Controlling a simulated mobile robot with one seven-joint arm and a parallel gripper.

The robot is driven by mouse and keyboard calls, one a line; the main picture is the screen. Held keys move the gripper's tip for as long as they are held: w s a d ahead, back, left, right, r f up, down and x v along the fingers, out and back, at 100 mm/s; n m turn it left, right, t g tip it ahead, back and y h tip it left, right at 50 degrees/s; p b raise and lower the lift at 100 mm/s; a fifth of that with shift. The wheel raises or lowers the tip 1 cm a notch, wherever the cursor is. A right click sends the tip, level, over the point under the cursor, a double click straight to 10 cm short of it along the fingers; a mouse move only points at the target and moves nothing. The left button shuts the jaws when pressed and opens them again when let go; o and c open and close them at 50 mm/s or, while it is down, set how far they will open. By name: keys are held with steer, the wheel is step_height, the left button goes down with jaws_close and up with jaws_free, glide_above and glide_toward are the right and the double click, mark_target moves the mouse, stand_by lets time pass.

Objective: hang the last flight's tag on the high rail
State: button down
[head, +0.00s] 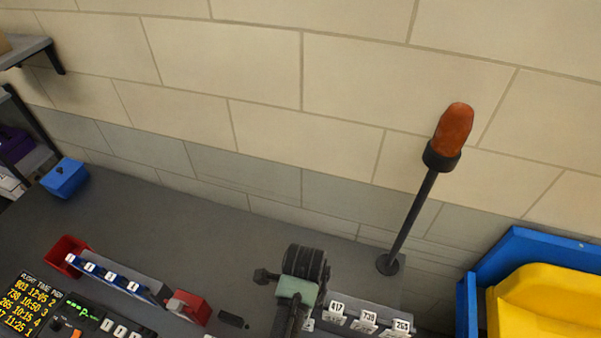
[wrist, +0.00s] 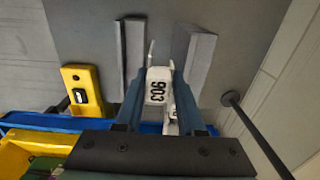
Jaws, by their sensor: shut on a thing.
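My gripper (wrist: 160,76) is shut on a white tag (wrist: 157,94) in the wrist view. The tag reads 903, upside down in that view, and a thin white prong rises from it. Two grey bars, a left one (wrist: 130,58) and a right one (wrist: 194,68), lie beyond the fingers; I cannot tell which is the high rail. In the head view my wrist hides the fingers and the held tag. Right of it, white tags 417 (head: 336,312), 738 (head: 368,320) and 265 (head: 401,327) sit along a grey rail. A flight board (head: 28,304) lists 903 at 12:05, its latest time.
An orange lamp (head: 454,130) on a dark pole stands right of my arm. A blue bin (head: 520,248) and a yellow bin (head: 545,290) are at the lower right.

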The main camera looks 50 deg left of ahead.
steer(key=shift+w+a, duration=0.4)
steer(key=shift+w, duration=0.2)
steer(key=w+a+b, duration=0.1)
steer(key=w+b, duration=0.1)
steer(key=b, duration=0.1)
steer(key=shift+w+a+f, duration=0.15)
steer(key=shift+a, duration=0.05)
steer(key=shift+f+b, duration=0.95)
steer(key=shift+f, duration=0.85)
steer(key=shift+c, duration=2.2)
jaws_free()
